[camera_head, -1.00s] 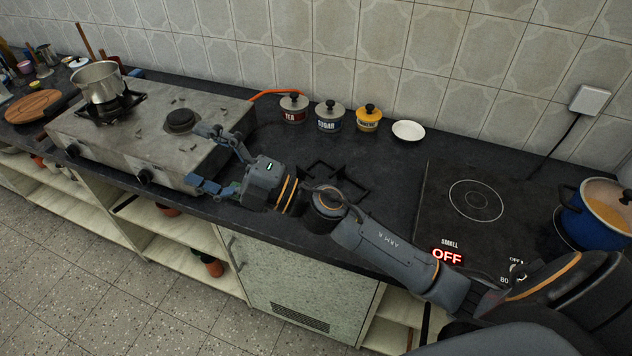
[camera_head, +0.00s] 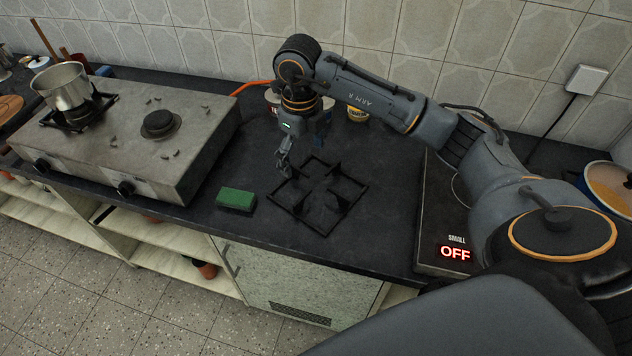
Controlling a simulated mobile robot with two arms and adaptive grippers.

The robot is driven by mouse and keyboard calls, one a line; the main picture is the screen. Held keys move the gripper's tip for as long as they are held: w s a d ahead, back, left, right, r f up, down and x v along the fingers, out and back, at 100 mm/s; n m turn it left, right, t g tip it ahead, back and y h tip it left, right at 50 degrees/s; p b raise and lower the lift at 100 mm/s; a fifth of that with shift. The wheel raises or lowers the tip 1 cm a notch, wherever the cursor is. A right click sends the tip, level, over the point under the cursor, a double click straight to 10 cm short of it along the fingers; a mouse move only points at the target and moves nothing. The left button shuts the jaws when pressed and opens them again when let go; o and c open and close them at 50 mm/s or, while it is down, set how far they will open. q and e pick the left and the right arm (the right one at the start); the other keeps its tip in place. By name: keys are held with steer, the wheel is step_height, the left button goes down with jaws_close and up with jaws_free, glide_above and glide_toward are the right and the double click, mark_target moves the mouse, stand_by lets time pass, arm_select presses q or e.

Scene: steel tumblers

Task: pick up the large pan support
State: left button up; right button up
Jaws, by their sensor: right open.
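A black square pan support (camera_head: 343,203) with inward prongs lies flat on the dark counter, between the steel stove and the hot plate. A second, smaller-looking pan support (camera_head: 76,120) sits on the stove's left burner under a steel pot (camera_head: 64,86). My right gripper (camera_head: 303,156) is open and empty. It points down over the back-left part of the pan support on the counter. I cannot tell whether its near finger touches the frame. My left gripper is out of view.
A green sponge (camera_head: 236,199) lies left of the pan support. The stove (camera_head: 130,150) stands further left, the hot plate (camera_head: 432,235) to the right. Canisters, one yellow (camera_head: 357,114), stand behind, partly hidden by my arm. A blue pot (camera_head: 606,190) is far right.

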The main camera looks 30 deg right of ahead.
steer(key=p, duration=0.1)
glide_above(302, 197)
steer(key=f, duration=0.7)
steer(key=shift+d+f, duration=0.3)
steer(key=shift+d, duration=0.1)
steer(key=shift+a+f+p, duration=0.15)
steer(key=shift+f+p, duration=0.1)
steer(key=shift+p, duration=0.15)
steer(key=f, duration=0.2)
steer(key=f+p, duration=0.1)
steer(key=shift+a+f, duration=0.2)
steer(key=shift+f, duration=0.65)
steer(key=c, duration=1.5)
